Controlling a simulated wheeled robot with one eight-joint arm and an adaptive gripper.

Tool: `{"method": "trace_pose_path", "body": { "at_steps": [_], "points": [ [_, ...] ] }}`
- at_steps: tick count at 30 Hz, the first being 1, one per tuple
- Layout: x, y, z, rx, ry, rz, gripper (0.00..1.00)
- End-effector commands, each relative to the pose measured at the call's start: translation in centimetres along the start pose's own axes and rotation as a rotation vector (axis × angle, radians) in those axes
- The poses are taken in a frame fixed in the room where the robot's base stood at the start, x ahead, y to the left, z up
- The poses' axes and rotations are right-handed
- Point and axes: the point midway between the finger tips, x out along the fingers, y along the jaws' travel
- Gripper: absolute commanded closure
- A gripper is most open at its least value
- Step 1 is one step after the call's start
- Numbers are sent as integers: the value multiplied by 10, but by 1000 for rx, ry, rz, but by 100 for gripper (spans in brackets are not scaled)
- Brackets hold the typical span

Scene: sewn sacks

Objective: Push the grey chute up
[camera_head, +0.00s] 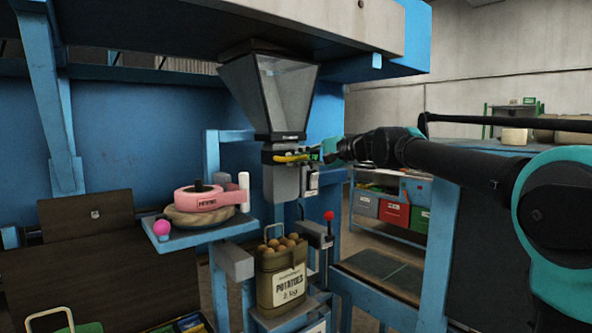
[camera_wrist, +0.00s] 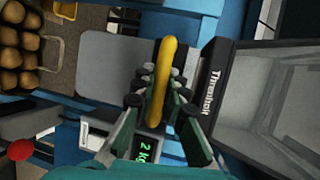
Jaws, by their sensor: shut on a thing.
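The grey chute (camera_head: 283,184) hangs upright below the hopper's dark neck, above the open sack of potatoes (camera_head: 282,275). A yellow handle (camera_head: 290,158) crosses the chute's top front. My gripper (camera_head: 313,155) reaches in from the right at the handle's height. In the wrist view, the handle (camera_wrist: 165,76) runs between the fingers of my gripper (camera_wrist: 160,100), which is shut on it. The flat grey chute (camera_wrist: 113,65) shows beyond, to the left of the handle.
The hopper (camera_head: 268,95) is above the chute. A small display (camera_wrist: 145,149) reading 2 kg is close beside the fingers. A red-knobbed lever (camera_head: 329,216) stands right of the sack. A blue shelf (camera_head: 205,232) with a pink tape dispenser (camera_head: 199,198) is to the left.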

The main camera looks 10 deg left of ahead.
Motion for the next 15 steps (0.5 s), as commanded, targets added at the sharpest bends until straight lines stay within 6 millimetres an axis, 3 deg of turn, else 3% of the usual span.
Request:
{"method": "trace_pose_path", "body": {
  "at_steps": [9,10,15],
  "points": [
    [-1,-6,-1,5,3,-10,100],
    [-1,-6,-1,5,3,-10,86],
    [-1,-5,-1,4,3,-8,66]
  ]
}}
